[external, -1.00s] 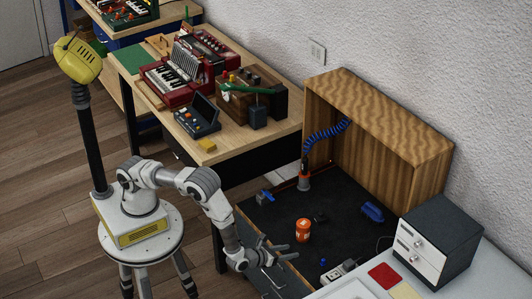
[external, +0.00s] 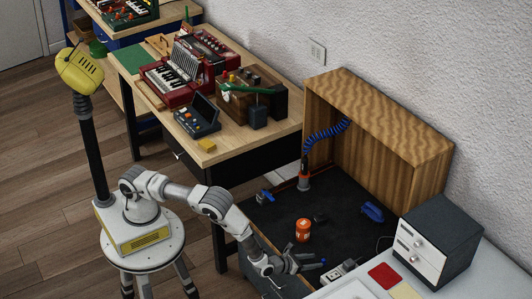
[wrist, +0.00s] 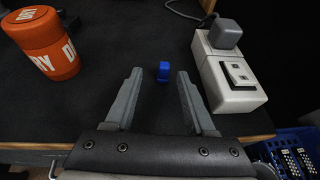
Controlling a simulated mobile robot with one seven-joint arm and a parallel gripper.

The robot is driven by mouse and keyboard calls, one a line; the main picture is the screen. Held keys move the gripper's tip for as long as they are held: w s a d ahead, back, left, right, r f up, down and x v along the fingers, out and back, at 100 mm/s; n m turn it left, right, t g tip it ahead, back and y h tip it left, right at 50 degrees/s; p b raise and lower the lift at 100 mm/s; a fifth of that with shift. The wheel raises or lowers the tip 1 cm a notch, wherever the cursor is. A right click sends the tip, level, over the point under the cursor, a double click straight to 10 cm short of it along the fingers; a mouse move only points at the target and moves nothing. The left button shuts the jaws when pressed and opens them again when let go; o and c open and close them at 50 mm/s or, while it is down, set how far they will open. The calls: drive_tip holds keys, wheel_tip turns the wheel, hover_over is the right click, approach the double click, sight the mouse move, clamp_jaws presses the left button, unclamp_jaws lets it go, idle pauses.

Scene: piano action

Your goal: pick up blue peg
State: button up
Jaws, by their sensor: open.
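The blue peg (wrist: 163,71) is a small blue piece on the black work surface. In the wrist view it lies between and just beyond the tips of my gripper (wrist: 159,82). The gripper is open, with one finger on each side and nothing held. In the external view my gripper (external: 308,262) reaches low over the front edge of the black surface, and the peg (external: 323,261) shows as a small blue spot at its fingertips.
An orange canister (wrist: 42,42) stands to the left of the fingers. A white power strip (wrist: 232,80) with a grey plug (wrist: 225,34) lies close on the right. A blue crate (wrist: 292,150) is at lower right. A wooden hood (external: 385,110) stands behind.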

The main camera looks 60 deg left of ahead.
sight(322, 260)
drive_tip(key=x, duration=0.1)
drive_tip(key=b+x, duration=0.1)
drive_tip(key=x, duration=0.1)
drive_tip(key=b+x, duration=0.1)
drive_tip(key=shift+w+d+f, duration=0.2)
drive_tip(key=shift+d+f, duration=0.05)
drive_tip(key=shift+d, duration=0.05)
drive_tip(key=shift+w, duration=0.25)
drive_tip(key=shift+c, duration=0.2)
clamp_jaws()
